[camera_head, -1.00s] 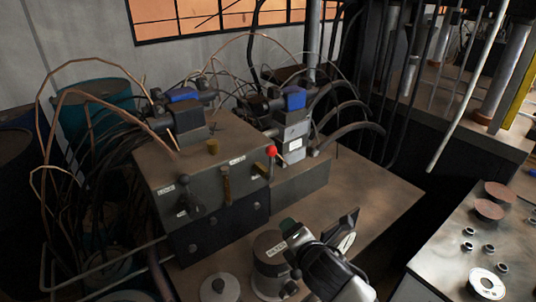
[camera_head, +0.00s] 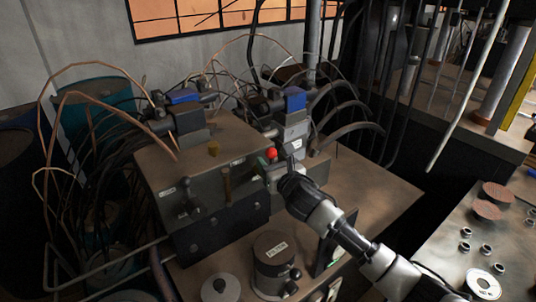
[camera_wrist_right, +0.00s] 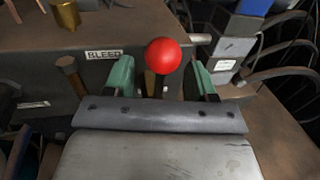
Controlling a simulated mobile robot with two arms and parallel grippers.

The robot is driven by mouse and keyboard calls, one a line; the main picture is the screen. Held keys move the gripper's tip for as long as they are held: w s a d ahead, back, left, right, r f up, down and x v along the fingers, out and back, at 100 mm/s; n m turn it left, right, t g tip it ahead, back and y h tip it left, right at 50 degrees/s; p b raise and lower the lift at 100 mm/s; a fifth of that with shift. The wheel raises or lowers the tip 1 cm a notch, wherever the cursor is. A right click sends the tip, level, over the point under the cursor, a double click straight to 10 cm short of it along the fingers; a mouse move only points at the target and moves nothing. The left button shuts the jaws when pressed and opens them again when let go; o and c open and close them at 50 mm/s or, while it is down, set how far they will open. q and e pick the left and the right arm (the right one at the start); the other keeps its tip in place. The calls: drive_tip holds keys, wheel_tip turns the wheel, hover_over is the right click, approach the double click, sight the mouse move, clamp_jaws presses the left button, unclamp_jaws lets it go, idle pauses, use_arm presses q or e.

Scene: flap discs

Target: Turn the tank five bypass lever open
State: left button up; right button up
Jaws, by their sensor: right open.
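A lever with a red ball knob (camera_head: 272,154) stands at the right front edge of the dark metal tank (camera_head: 180,150). No label on the lever itself is readable. My left gripper is not in view.
A black-handled lever (camera_head: 184,190) is on the tank front. Valve blocks with blue tops (camera_head: 295,98) stand behind. A filter canister (camera_head: 272,262) stands in front, below my right arm.

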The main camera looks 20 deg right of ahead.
drive_tip(key=shift+w+a, duration=0.2)
drive_tip(key=shift+w, duration=1.15)
clamp_jaws()
